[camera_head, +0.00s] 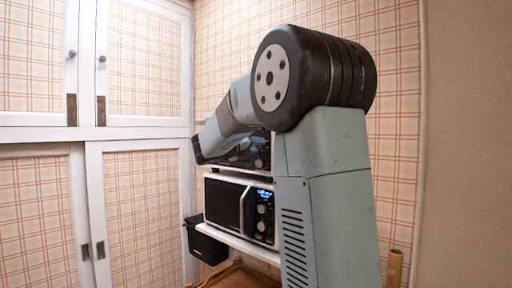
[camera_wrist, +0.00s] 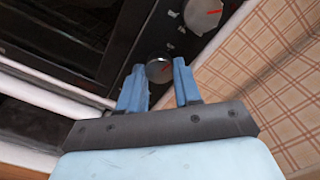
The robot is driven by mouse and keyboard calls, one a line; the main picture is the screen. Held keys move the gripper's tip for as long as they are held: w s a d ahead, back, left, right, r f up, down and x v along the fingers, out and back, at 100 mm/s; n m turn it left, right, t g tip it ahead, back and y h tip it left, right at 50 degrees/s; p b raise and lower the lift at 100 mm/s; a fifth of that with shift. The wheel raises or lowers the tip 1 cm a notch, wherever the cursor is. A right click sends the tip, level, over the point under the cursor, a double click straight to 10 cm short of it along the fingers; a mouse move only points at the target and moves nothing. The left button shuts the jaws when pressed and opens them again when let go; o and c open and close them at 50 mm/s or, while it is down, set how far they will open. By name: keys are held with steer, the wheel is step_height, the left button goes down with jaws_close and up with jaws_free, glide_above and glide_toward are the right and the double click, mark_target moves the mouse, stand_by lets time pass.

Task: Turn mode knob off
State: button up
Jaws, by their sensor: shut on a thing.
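The knob sits on the dark front panel of an oven (camera_wrist: 60,35). In the head view, a dark upper appliance (camera_head: 261,160) with knobs shows partly behind my arm. My fingers are hidden there.
A white microwave (camera_head: 222,203) with a lit blue display stands below the upper appliance, on a white shelf (camera_head: 240,243). A black bin (camera_head: 205,245) is at its left. White-framed cabinets (camera_head: 140,140) fill the left side. A plaid wall (camera_wrist: 262,75) lies right of the panel.

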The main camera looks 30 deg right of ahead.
steer(key=shift+w+a+n, duration=0.15)
steer(key=shift+n, duration=1.15)
steer(key=o, duration=0.8)
steer(key=shift+w, duration=0.1)
steer(key=shift+o, duration=1.2)
steer(key=v, duration=1.3)
steer(key=shift+s+a, duration=0.2)
steer(key=shift+a, duration=0.15)
steer(key=shift+d, duration=0.1)
